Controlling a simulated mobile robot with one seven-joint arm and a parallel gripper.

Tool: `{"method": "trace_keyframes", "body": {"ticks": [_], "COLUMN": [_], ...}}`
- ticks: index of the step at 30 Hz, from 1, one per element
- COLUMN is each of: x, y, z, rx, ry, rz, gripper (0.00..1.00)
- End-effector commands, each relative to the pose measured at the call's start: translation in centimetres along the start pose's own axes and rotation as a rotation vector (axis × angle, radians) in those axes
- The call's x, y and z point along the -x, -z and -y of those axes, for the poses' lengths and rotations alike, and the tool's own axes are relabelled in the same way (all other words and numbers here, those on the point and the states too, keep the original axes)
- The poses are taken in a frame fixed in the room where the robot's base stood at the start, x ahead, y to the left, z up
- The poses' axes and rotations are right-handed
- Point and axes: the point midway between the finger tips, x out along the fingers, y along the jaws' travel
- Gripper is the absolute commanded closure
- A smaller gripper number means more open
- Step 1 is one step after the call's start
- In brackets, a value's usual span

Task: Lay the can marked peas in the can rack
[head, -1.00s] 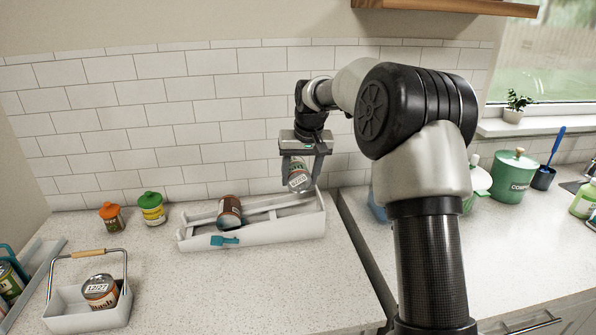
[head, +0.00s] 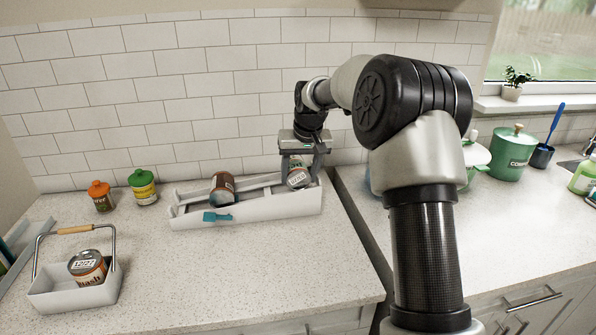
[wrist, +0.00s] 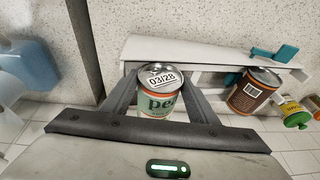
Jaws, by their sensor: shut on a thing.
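My gripper (head: 299,168) is shut on the peas can (head: 298,179), a green and cream can with a date label on its silver lid. In the wrist view the can (wrist: 161,95) sits between the two fingers, its lid reading 03/28.
A teal clip or tag (head: 217,216) is on the rack's front. Orange-lidded (head: 101,196) and green-lidded (head: 143,187) jars stand to its left. A white caddy (head: 75,297) holding a can is at front left. The counter before the rack is clear.

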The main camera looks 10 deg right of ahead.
Motion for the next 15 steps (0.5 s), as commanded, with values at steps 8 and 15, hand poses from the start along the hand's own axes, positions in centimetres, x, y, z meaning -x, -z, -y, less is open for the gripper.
{"method": "trace_keyframes", "body": {"ticks": [8, 15], "x": [-0.32, -0.32], "y": [-0.03, -0.05], "z": [-0.09, -0.10], "rx": [0.000, 0.000], "ry": [0.000, 0.000], "rz": [-0.003, -0.002], "gripper": [0.79, 0.24]}}
